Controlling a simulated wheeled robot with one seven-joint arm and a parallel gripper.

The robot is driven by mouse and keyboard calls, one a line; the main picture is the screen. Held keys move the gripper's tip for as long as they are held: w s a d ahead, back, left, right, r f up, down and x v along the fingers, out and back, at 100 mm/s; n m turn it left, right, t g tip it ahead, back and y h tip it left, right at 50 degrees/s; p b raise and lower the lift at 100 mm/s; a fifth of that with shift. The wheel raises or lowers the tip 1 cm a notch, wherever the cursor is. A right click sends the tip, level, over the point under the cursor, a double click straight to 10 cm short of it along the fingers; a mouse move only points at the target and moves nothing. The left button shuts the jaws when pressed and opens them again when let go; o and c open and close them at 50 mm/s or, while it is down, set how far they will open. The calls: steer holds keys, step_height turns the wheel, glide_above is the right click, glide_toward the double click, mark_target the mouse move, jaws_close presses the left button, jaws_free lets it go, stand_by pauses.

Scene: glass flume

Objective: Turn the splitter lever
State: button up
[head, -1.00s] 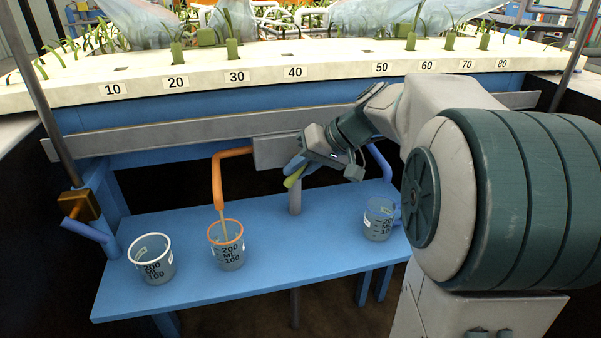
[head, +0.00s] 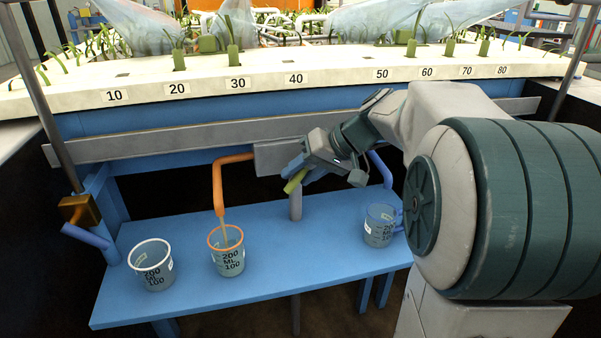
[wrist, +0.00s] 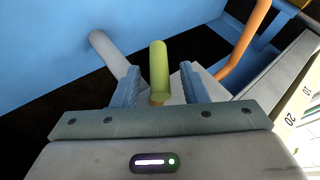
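The splitter lever is a yellow-green rod (head: 295,183). It sticks out by the grey splitter box (head: 275,157) under the flume's front edge. In the wrist view the lever (wrist: 159,68) stands between the two blue fingers. My gripper (head: 298,172) is at the lever, and its fingers (wrist: 162,86) are spread with a visible gap on either side of the rod. An orange pipe (head: 217,185) leaves the box on the left and ends over the orange-rimmed cup (head: 228,260), with a thin stream running into it. A blue-violet pipe (head: 380,168) comes down on the right, partly hidden by my arm.
A white-rimmed cup (head: 154,272) and a blue-rimmed cup (head: 380,230) stand on the blue bench (head: 310,259). A brass valve (head: 80,208) is on the left post. A grey rail (head: 150,140) and the numbered white ledge (head: 330,75) run above the gripper.

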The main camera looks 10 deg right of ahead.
steer(key=p+v, duration=0.3)
steer(key=v, duration=1)
steer(key=shift+p, duration=0.4)
steer(key=shift+r, duration=0.1)
steer(key=s+a+r+g+h+p, duration=0.1)
steer(key=s+a+r+h+p, duration=0.2)
steer(key=s+p, duration=0.5)
steer(key=s+a+r+m+g+h+p, duration=0.1)
steer(key=s+a+r+h+p, duration=0.3)
steer(key=p, duration=1.5)
steer(key=s+r, duration=0.3)
steer(key=shift+s+a+r+h, duration=0.25)
steer(key=shift+s+a+h, duration=0.05)
steer(key=shift+s+a, duration=0.1)
stand_by(2.8)
